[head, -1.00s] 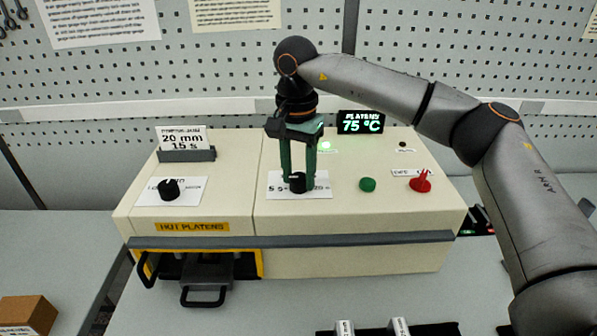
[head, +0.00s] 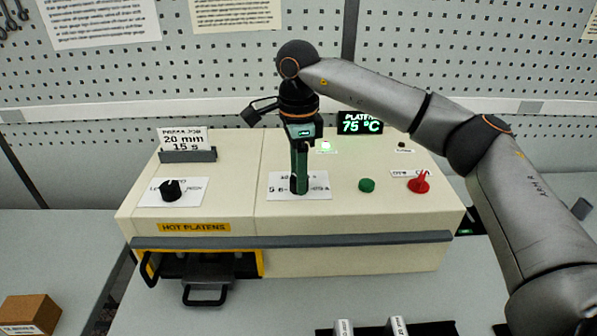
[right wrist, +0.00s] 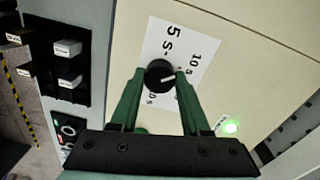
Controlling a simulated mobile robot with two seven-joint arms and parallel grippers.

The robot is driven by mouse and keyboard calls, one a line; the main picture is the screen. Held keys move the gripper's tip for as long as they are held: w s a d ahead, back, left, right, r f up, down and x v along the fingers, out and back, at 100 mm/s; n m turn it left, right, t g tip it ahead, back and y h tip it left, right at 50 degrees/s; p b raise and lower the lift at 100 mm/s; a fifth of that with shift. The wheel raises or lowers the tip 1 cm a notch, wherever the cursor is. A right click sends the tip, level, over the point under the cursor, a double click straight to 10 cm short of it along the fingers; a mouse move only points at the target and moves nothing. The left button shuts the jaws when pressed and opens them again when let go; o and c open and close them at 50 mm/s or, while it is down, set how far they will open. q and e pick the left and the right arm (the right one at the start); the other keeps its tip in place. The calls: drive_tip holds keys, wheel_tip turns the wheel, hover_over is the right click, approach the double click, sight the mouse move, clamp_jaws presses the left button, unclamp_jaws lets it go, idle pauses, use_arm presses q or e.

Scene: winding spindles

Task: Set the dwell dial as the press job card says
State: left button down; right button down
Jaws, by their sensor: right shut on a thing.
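The dwell dial is a black round knob (right wrist: 160,75) on a white scale card (head: 312,187) on the cream press top. My right gripper (head: 298,188) points down and is shut on the dial, a green finger on each side. In the right wrist view the dial's white pointer mark points right, toward the right finger. The scale reads "5 s" and "10 s"; other marks are partly hidden by the fingers. The press job card (head: 184,139) reads "20 mm" and "15 s". My left gripper is not in view.
Another black knob (head: 171,190) is at the left. A green button (head: 367,185) and a red knob (head: 418,183) stand right of the dial. A display (head: 360,123) reads 75 °C. "Hot platens" (head: 193,227) is marked above the front opening.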

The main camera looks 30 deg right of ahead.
drive_tip(key=m, duration=1.3)
drive_tip(key=shift+d, duration=0.1)
drive_tip(key=shift+m, duration=0.4)
drive_tip(key=shift+c, duration=1.9)
unclamp_jaws()
drive_tip(key=shift+r, duration=0.1)
wheel_tip(320, 180, up, 12)
drive_tip(key=p, duration=0.1)
drive_tip(key=shift+r, duration=0.15)
drive_tip(key=shift+s+d, duration=0.1)
